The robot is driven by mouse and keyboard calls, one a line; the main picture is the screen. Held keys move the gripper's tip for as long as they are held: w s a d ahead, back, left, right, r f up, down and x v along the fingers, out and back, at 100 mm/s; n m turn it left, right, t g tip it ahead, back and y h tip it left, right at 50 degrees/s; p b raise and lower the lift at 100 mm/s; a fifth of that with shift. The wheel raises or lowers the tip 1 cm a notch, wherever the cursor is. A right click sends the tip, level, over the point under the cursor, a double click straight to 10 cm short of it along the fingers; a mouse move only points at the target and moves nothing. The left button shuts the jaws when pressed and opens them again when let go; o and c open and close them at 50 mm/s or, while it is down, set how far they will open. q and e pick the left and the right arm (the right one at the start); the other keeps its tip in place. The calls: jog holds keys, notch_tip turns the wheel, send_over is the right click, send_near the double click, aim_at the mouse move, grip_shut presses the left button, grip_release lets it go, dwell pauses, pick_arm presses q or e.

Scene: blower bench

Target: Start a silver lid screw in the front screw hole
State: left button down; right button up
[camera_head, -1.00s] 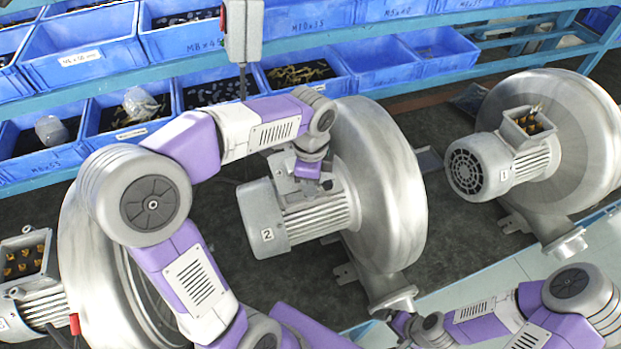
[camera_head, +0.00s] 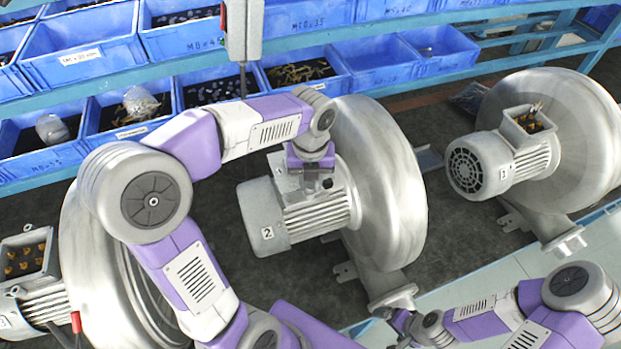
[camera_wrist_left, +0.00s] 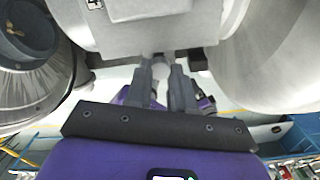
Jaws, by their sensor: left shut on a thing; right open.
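Blower 2 (camera_head: 263,225) stands in the middle, its motor on the left of its silver fan housing (camera_head: 385,190). Its terminal box (camera_head: 283,178) is on top of the motor and looks covered by a grey lid, partly hidden by my left arm. My left gripper (camera_head: 316,178) is shut, with its fingertips at the top of this box. In the left wrist view its fingers (camera_wrist_left: 161,62) converge right beside the grey box. The screw and the front screw hole are too small or hidden to make out. My right gripper (camera_head: 402,322) is open, low near the blower's outlet flange.
Blower 1 (camera_head: 480,165), with an open terminal box, stands at the right. Another blower (camera_head: 30,300), also with an open box, is at the lower left behind my left arm. Blue bins (camera_head: 80,50) fill the back shelves. A grey hanging tool (camera_head: 243,30) hangs above the bins.

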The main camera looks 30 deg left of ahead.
pick_arm(q)
jog(key=m, duration=0.7)
jog(key=shift+m, duration=0.3)
jog(key=c, duration=1.2)
grip_release()
jog(key=shift+c, duration=0.2)
jog(key=n, duration=1.2)
jog(key=shift+n, duration=0.4)
jog(key=n, duration=0.6)
jog(key=shift+n, duration=0.3)
jog(key=n, duration=0.6)
